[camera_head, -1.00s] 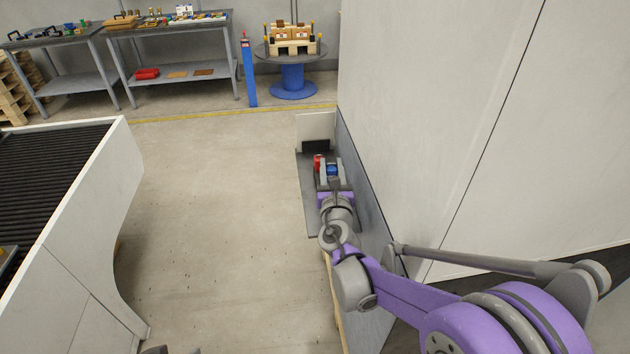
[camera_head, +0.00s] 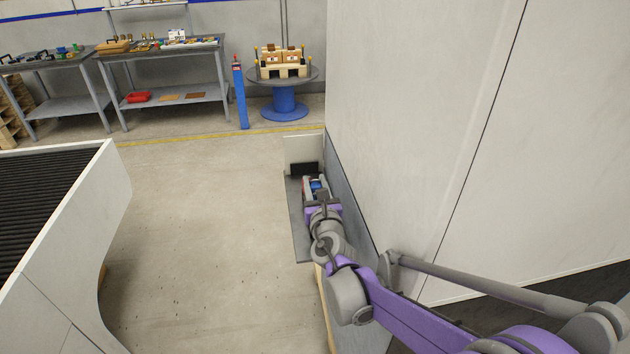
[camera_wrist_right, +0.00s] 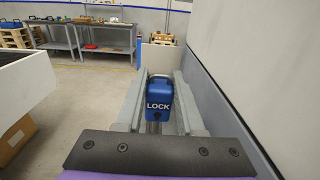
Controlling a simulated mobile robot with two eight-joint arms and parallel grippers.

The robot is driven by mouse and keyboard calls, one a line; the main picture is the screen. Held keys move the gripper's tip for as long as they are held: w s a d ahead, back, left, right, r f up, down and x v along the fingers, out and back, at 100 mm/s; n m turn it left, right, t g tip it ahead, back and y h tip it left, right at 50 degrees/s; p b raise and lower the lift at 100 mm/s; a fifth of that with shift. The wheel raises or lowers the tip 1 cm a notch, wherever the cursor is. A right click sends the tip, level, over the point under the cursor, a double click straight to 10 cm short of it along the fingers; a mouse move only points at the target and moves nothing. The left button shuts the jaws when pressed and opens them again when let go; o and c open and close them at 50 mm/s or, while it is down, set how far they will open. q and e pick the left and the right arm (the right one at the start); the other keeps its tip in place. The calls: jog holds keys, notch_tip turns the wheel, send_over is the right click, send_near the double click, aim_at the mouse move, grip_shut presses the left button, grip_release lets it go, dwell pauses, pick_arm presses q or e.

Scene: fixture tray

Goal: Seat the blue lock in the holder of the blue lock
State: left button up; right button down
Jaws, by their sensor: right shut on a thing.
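The blue lock (camera_head: 317,184) shows between the fingers of my right gripper (camera_head: 316,188) at the far end of my right arm. In the right wrist view the blue lock (camera_wrist_right: 159,106), marked LOCK, stands upright between the two grey fingers of my right gripper (camera_wrist_right: 160,95), which are shut on it. A grey tray (camera_head: 297,222) lies under and left of the gripper, against the wall. I cannot make out the holder of the blue lock; the gripper and arm cover part of the tray. My left gripper is not in view.
A red thing (camera_head: 304,186) is partly hidden just left of the right gripper. A dark block (camera_head: 304,168) and a pale panel (camera_head: 303,147) stand beyond it. A tall pale wall (camera_head: 420,110) is close on the right. The floor on the left is clear up to a conveyor (camera_head: 105,200).

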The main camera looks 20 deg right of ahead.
aim_at(315, 198)
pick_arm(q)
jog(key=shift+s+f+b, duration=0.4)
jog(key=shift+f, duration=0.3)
pick_arm(e)
jog(key=shift+f, duration=2.25)
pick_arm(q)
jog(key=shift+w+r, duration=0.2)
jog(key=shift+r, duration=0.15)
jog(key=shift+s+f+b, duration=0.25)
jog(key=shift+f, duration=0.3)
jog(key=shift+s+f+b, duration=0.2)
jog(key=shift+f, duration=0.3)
pick_arm(e)
jog(key=shift+f, duration=2.5)
jog(key=shift+c, duration=2.2)
grip_release()
jog(key=shift+s, duration=0.1)
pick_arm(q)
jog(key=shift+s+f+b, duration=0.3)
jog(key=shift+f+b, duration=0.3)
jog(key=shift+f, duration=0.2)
pick_arm(e)
jog(key=v, duration=1)
jog(key=shift+s+a, duration=0.15)
jog(key=shift+s, duration=0.2)
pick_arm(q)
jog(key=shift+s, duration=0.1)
